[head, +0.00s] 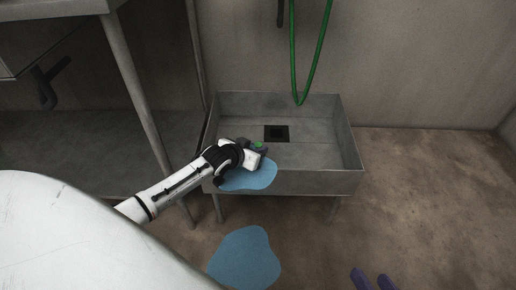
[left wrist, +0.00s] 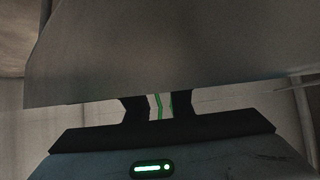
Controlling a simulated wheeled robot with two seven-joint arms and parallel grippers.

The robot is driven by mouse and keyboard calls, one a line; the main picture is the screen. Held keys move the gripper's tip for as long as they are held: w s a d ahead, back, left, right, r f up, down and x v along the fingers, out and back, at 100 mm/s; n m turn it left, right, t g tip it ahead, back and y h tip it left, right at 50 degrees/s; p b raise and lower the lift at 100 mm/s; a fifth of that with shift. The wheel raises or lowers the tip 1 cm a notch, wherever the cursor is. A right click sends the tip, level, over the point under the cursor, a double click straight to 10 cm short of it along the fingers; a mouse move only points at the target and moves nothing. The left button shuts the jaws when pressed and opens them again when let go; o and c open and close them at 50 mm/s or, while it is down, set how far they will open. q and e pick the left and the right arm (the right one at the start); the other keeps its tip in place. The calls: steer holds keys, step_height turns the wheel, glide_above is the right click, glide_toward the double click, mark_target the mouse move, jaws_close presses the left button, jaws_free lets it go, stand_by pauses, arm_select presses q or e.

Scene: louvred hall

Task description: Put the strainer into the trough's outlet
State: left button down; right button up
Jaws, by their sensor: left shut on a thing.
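The grey metal trough (head: 325,155) stands against the back wall in the head view. Its outlet is a dark square (head: 277,133) in the trough floor. My left gripper (head: 261,149) is over the front left part of the trough, nearer me and left of the outlet. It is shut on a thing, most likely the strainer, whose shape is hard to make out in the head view. In the left wrist view a broad grey surface (left wrist: 175,50), probably this held thing, hides the fingertips. My right gripper is out of view.
A blue patch (head: 250,180) shows at the trough's front edge, and another (head: 244,260) lies on the floor. A green hose (head: 293,60) hangs at the trough's back. A metal table (head: 45,32) stands at left. Purple objects (head: 372,280) lie at the bottom. Floor at right is clear.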

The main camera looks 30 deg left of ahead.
arm_select(q)
steer(key=shift+r+p, duration=2.65)
steer(key=shift+p, duration=0.3)
steer(key=shift+f, duration=0.15)
